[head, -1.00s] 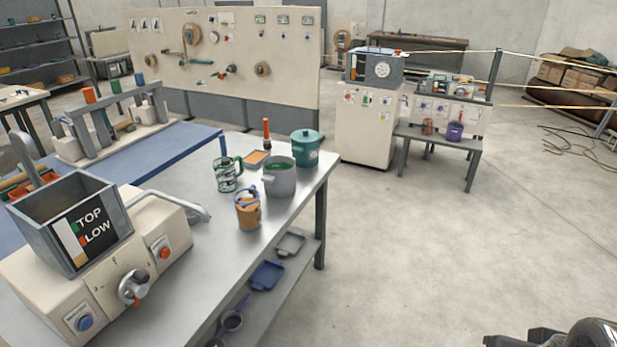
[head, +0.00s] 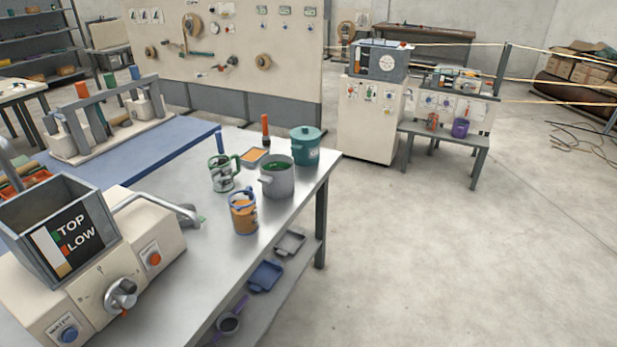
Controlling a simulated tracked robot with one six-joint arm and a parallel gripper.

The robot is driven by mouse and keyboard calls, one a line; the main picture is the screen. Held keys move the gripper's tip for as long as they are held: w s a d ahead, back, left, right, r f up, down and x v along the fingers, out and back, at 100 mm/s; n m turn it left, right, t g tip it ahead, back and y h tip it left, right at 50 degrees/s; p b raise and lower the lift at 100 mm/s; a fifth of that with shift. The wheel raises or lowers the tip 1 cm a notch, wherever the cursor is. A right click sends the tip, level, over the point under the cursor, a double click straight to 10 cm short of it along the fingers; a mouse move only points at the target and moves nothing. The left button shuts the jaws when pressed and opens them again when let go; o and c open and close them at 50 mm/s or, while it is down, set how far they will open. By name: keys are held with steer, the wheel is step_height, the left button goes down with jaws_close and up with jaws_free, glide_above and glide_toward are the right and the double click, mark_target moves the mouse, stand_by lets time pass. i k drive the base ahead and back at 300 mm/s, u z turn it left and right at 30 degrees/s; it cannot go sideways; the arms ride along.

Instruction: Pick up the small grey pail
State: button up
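The small grey pail (head: 275,181) stands upright on the grey metal table (head: 262,222), near its far right corner in the head view. It has something green inside and a stub or handle on its left side. A teal lidded pot (head: 306,150) stands just behind it to the right. An orange-brown cup with a blue rim (head: 243,216) stands in front of it to the left. My gripper is not in view, and nothing is seen holding the pail.
A green-handled patterned mug (head: 222,178), an orange tray (head: 254,157) and an upright orange-handled tool (head: 265,130) are close by. A beige machine (head: 120,265) fills the table's near left. Open floor (head: 430,255) lies to the right.

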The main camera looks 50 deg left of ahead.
mark_target(277, 177)
steer(key=z, duration=0.25)
steer(key=i, duration=1.5)
steer(key=u, duration=3.05)
